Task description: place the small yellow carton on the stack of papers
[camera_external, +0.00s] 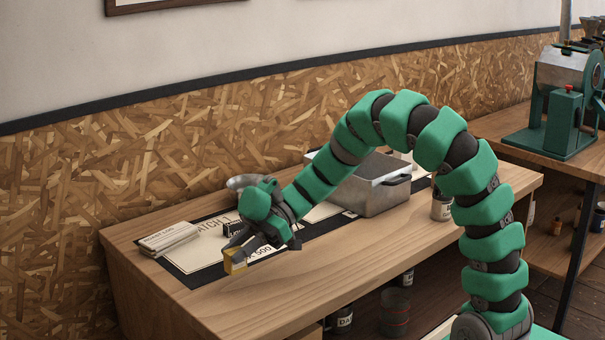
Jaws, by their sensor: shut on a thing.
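The small yellow carton (235,262) is held in my gripper (238,250), whose dark fingers are shut on it. It hangs at the front edge of the black-bordered sheet, and I cannot tell exactly how high above the table it is. The stack of papers (169,238) lies flat near the left end of the table, to the left of and behind the carton. The carton and the stack are apart. My arm hides part of the table behind the gripper.
The black-bordered printed sheet (196,270) lies on the wooden table (330,275). A grey metal bin (383,191) and a labelled can (441,208) stand to the right. The table's front is clear.

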